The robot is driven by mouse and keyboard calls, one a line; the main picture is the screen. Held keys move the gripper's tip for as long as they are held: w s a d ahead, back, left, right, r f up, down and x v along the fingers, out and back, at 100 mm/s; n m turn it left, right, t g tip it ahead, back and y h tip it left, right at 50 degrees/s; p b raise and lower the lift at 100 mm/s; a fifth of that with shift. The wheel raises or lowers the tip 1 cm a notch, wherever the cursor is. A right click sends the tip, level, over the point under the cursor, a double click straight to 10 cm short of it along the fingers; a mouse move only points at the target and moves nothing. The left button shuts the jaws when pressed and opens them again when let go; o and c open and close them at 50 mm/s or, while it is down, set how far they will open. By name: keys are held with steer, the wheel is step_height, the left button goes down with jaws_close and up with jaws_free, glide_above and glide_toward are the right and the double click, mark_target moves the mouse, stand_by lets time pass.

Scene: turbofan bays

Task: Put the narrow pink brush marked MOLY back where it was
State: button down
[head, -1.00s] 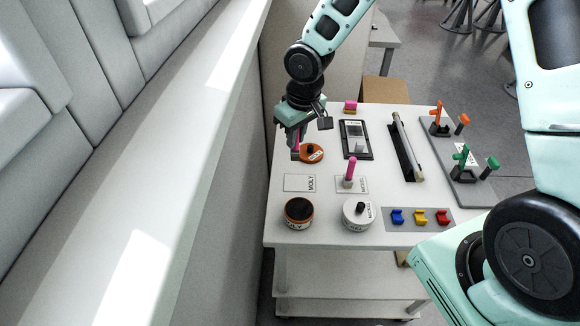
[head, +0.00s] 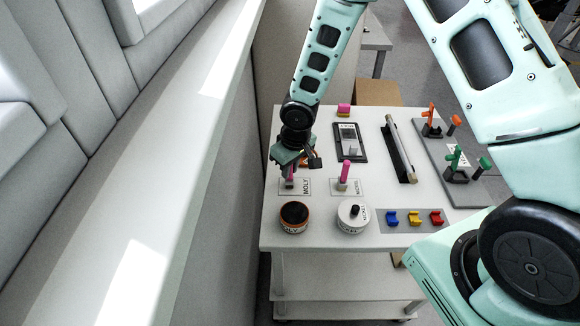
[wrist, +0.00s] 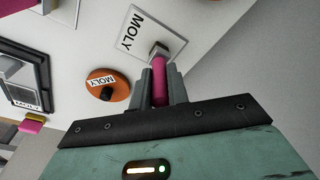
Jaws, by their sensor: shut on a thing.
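My gripper (head: 289,172) is shut on the narrow pink brush (head: 290,182), holding it upright with its grey end down. In the wrist view the pink handle (wrist: 160,80) sits between the fingers (wrist: 160,90). Its grey end is at the edge of the white card marked MOLY (wrist: 133,32). In the head view the brush is at the left part of that card (head: 306,187); I cannot tell whether it touches it. A second pink brush (head: 344,172) stands upright on the other card (head: 357,188), to the right.
An open dark-filled can (head: 294,215) and a white can with a black knob (head: 354,218) stand in front. Blue, yellow and red pieces sit on a grey plate (head: 403,226).

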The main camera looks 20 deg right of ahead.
steer(key=c, duration=1.4)
jaws_free()
steer(key=shift+f, duration=0.1)
steer(key=shift+o, duration=0.2)
